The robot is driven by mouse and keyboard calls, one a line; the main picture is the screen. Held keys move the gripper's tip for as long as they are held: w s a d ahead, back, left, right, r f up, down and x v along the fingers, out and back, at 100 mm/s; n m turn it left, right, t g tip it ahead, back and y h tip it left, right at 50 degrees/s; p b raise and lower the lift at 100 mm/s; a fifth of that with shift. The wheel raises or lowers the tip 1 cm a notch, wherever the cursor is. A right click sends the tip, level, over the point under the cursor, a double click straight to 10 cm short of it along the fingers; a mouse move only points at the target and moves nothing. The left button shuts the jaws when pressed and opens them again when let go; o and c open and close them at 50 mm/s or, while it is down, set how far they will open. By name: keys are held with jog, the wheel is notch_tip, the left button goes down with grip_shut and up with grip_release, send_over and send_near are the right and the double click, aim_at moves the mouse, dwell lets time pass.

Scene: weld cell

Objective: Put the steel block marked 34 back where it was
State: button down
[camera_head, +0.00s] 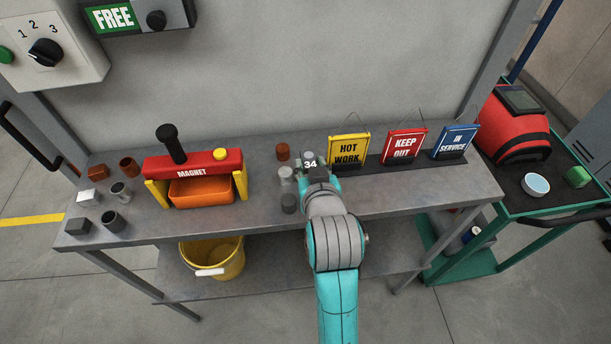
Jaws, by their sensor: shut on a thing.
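My teal arm reaches over the grey workbench (265,209), and my gripper (312,169) is just behind the front middle of its top. It is shut on the block marked 34 (310,164), whose white number shows at the fingertips. The rest of the block is mostly hidden by my gripper. I cannot tell whether the block touches the bench. A small grey round piece (308,155) shows just behind it.
A red and yellow magnet unit (195,164) with an orange bin (201,191) stands to the left. Several small blocks and cylinders lie beyond it. Yellow HOT WORK (349,148), red KEEP OUT (404,146) and blue IN SERVICE (455,142) signs stand to the right.

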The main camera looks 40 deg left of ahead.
jog(key=shift+f, duration=2.6)
jog(key=c, duration=1)
grip_release()
jog(key=shift+f, duration=0.15)
jog(key=shift+d+r, duration=0.1)
jog(key=shift+r, duration=0.1)
jog(key=v, duration=1.2)
jog(key=shift+f, duration=0.1)
